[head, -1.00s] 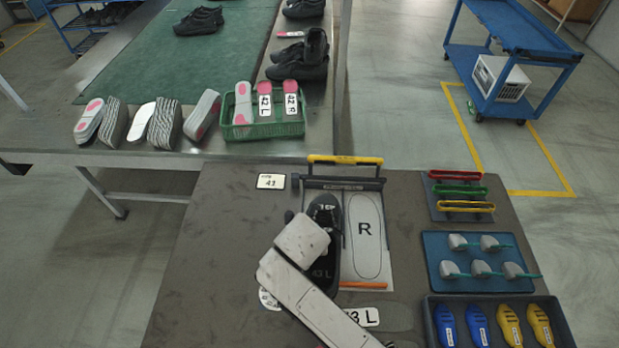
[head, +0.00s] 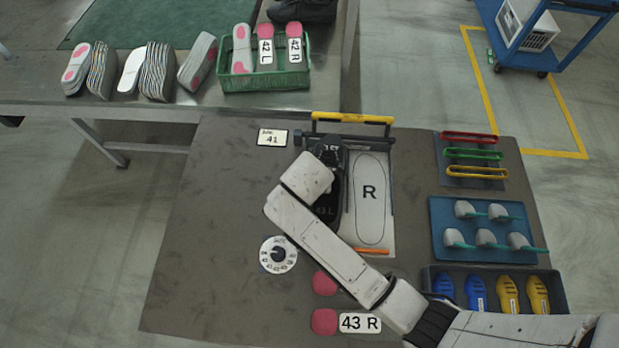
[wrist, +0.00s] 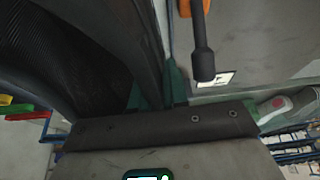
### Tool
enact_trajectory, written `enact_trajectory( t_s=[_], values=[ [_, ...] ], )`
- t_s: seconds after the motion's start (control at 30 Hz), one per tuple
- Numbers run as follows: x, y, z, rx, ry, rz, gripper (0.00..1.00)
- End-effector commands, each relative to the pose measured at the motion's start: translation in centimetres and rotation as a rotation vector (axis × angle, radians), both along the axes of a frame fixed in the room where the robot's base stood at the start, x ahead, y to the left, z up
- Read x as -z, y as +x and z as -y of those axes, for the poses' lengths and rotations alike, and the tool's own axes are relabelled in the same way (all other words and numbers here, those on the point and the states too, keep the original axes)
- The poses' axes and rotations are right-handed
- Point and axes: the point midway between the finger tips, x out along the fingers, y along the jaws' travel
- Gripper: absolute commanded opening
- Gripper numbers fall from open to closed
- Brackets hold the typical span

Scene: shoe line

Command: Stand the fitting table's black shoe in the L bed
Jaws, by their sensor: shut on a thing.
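The black shoe (head: 329,203) is in the head view over the left half of the fitting board (head: 372,247), beside the outlined R bed (head: 369,195). It lies lengthwise, roughly parallel to that outline, and covers the L bed. In the wrist view my gripper (wrist: 165,92) is shut on the shoe, whose dark textured side (wrist: 70,50) fills the upper left. I cannot tell whether its sole touches the bed.
A yellow-handled bar (head: 352,119) crosses the board's far end. A dial (head: 279,254), a size card (head: 272,137) and pink-ended insoles (head: 324,322) lie around it. Colored handles (head: 470,155), a blue tray (head: 440,215) and a shoe-form tray (head: 434,290) stand right. The mat's left is clear.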

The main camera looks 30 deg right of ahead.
Motion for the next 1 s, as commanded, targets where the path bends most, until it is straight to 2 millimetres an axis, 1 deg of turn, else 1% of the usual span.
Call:
enact_trajectory(
  t_s=[0.03,0.5,0.63,0.93,0.97,1.0],
  values=[
    [0.8,0.1,0.0,-0.001,0.0,0.004,0.0],
    [3.8,0.1,-0.1,-0.001,0.0,0.004,0.0],
    [4.1,0.1,-0.1,-0.001,0.0,0.004,0.0],
    [4.0,0.1,0.0,-0.001,0.0,0.004,0.0],
    [4.0,0.1,0.0,-0.001,0.0,0.004,0.17],
    [4.1,0.1,0.0,-0.001,0.0,0.004,0.21]
  ],
)
